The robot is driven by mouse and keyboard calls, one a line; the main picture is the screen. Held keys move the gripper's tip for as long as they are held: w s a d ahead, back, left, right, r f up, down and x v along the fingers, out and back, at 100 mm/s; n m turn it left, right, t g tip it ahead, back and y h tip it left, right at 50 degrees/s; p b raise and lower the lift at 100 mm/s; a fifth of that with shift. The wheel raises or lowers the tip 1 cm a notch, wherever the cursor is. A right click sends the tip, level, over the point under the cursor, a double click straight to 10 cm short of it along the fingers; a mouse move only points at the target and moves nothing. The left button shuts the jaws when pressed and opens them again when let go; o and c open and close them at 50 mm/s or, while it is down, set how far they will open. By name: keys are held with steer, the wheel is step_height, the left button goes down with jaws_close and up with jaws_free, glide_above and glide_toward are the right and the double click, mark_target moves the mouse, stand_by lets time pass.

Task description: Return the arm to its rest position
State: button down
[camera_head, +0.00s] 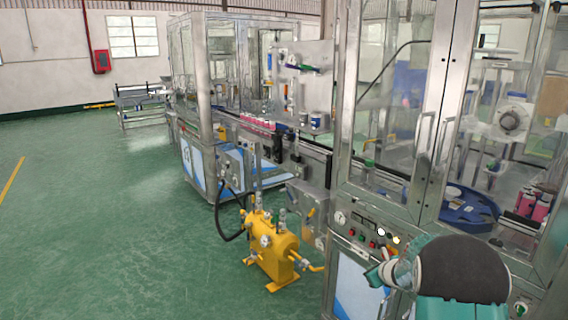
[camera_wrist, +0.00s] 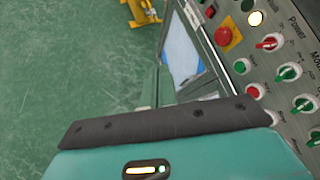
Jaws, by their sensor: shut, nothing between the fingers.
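My arm shows at the lower right of the head view, with a dark rounded joint and teal links in front of the machine's control panel (camera_head: 365,232). My gripper (camera_head: 374,276) is small and partly hidden there, close in front of the machine's lower front. It is shut with nothing seen in it. In the wrist view, my teal hand with its black edge fills the bottom. The control panel (camera_wrist: 285,55) is close on the right, with a red mushroom button (camera_wrist: 227,37) and several red and green knobs. I cannot tell whether anything touches the panel.
The glass-doored machine with a blue round table (camera_head: 468,208) stands on the right. A yellow pump unit (camera_head: 270,250) with a black hose stands on the floor left of it. A conveyor (camera_head: 255,128) runs behind. The green floor (camera_head: 110,220) at left is clear.

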steer(key=s+a+r+n+g+y, duration=0.2)
steer(key=s+a+r+n+y, duration=0.2)
steer(key=s+a+r+n, duration=1.35)
steer(key=s+d+r+n+g+h, duration=0.1)
steer(key=s+n, duration=0.5)
steer(key=s, duration=0.6)
steer(key=s+d+r+n+g+h, duration=0.1)
steer(key=s+n+h, duration=0.3)
steer(key=s, duration=0.9)
steer(key=shift+d+r+n+g, duration=0.35)
steer(key=shift+d+n, duration=0.45)
steer(key=shift+n, duration=0.45)
steer(key=shift+s, duration=0.1)
